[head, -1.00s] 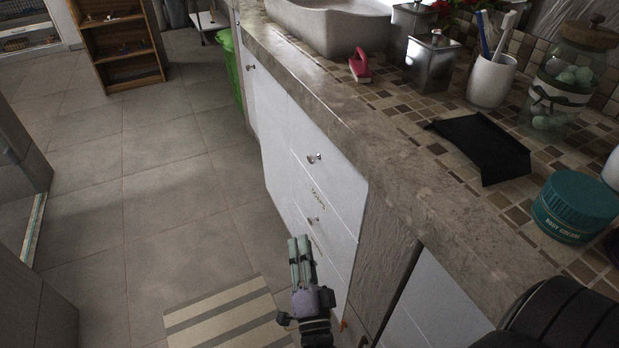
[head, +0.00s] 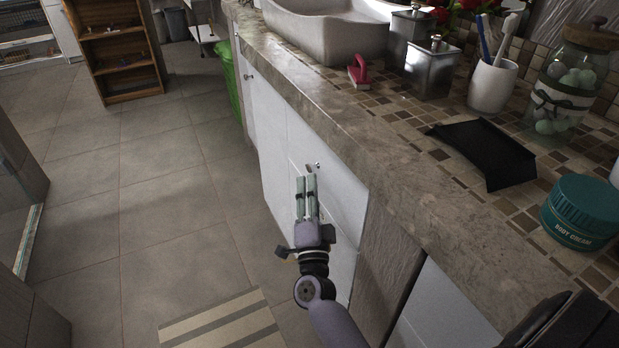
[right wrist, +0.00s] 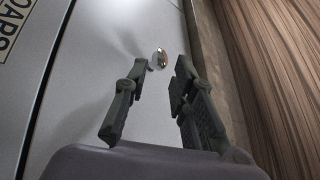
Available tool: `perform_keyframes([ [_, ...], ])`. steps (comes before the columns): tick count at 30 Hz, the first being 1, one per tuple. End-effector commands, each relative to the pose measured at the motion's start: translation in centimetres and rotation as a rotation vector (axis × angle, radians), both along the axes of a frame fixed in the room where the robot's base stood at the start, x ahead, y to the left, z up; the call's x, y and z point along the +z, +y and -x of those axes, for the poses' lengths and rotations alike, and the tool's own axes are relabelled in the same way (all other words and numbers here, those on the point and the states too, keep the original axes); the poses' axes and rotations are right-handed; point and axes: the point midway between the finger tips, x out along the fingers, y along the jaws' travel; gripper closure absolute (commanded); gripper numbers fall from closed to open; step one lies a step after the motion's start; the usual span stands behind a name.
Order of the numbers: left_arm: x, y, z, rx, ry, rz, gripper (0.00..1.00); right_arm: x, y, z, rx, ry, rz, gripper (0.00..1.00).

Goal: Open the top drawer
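The top drawer (head: 342,195) is a white front under the stone counter edge, and it is shut. Its small shiny knob (head: 317,165) shows just beyond the fingertips of my right gripper (head: 309,180). In the right wrist view the knob (right wrist: 160,58) lies ahead, roughly midway between the tips of my right gripper (right wrist: 160,72). The fingers are apart with nothing between them, and the knob looks still beyond them. The gripper and arm hide much of the lower drawer fronts. My left gripper is not in view.
The stone counter (head: 395,180) overhangs the drawers. It holds a sink (head: 335,35), a black tray (head: 485,152), a teal cream jar (head: 580,212) and a cup with toothbrushes (head: 492,85). A striped mat (head: 225,325) lies below. The tiled floor left of the drawers is clear.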

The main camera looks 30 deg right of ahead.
Motion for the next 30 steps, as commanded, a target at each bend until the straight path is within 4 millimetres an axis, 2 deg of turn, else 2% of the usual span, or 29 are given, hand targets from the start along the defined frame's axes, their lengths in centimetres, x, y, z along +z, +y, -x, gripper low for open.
perform_keyframes([
  [3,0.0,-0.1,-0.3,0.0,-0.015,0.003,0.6,0.7,-0.8,-1.6,0.0,-0.002,-0.001,0.76],
  [7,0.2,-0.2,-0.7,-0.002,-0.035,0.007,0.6,1.0,-1.2,-2.5,0.001,0.0,0.0,0.76],
  [18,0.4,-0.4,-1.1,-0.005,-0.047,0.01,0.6,1.2,-1.4,-2.9,0.001,0.001,0.0,0.77],
  [28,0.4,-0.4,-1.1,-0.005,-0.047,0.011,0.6,1.2,-1.4,-2.9,0.001,0.001,0.0,0.99],
  [30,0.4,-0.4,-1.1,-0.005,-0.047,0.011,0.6,1.2,-1.4,-2.8,0.001,0.001,0.0,1.0],
])
